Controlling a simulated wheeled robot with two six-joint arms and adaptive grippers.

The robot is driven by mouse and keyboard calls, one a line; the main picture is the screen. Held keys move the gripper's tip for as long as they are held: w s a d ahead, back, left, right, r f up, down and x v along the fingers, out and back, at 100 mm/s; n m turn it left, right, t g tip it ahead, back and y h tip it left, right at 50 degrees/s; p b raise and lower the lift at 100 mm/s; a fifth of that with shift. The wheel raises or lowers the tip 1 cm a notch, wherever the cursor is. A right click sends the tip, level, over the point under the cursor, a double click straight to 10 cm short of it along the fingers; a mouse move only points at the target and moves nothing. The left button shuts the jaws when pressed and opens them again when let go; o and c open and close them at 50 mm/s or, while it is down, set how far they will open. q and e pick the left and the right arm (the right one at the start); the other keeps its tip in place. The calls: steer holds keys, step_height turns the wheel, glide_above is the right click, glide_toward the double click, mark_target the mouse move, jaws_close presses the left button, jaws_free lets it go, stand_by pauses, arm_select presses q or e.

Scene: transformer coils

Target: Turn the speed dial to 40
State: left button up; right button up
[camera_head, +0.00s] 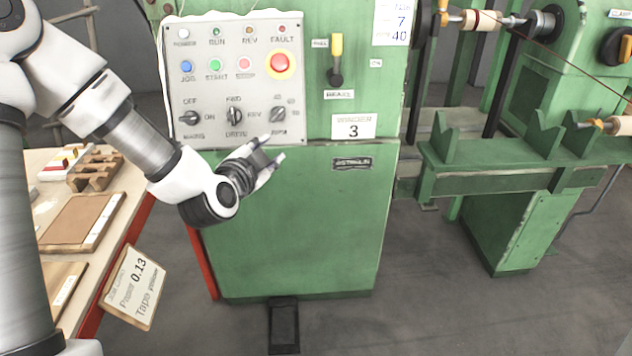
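The speed dial (278,114) is a small grey knob at the lower right of the grey control panel (223,127), on the green winder cabinet. Small numbers stand around its upper side and a label sits below it. Its handle looks slanted, but the exact setting is too small to read. My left gripper (272,148) comes in from the left. It is just below the dial and apart from it, near the panel's lower edge. Its two fingers are spread with nothing visible between them. My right gripper is not in view.
The red emergency button (281,64), the drive knob (234,115) and the mains knob (190,117) are on the same panel. A yellow-handled brake lever (336,58) is to the right. A wooden bench with a job card (133,287) stands at lower left. Floor is clear at lower right.

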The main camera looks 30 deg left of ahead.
mark_target(276, 116)
arm_select(q)
steer(key=w+a+r+b, duration=0.1)
steer(key=w, duration=0.1)
steer(key=w+a+r+n+t+b, duration=0.1)
steer(key=w, duration=0.2)
steer(key=w+a+r+t+b, duration=0.1)
steer(key=w, duration=0.1)
steer(key=shift+w+r, duration=0.15)
steer(key=shift+r, duration=0.1)
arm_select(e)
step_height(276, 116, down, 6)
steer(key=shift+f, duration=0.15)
arm_select(q)
steer(key=shift+c, duration=0.3)
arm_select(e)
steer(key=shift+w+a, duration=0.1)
arm_select(q)
jaws_close()
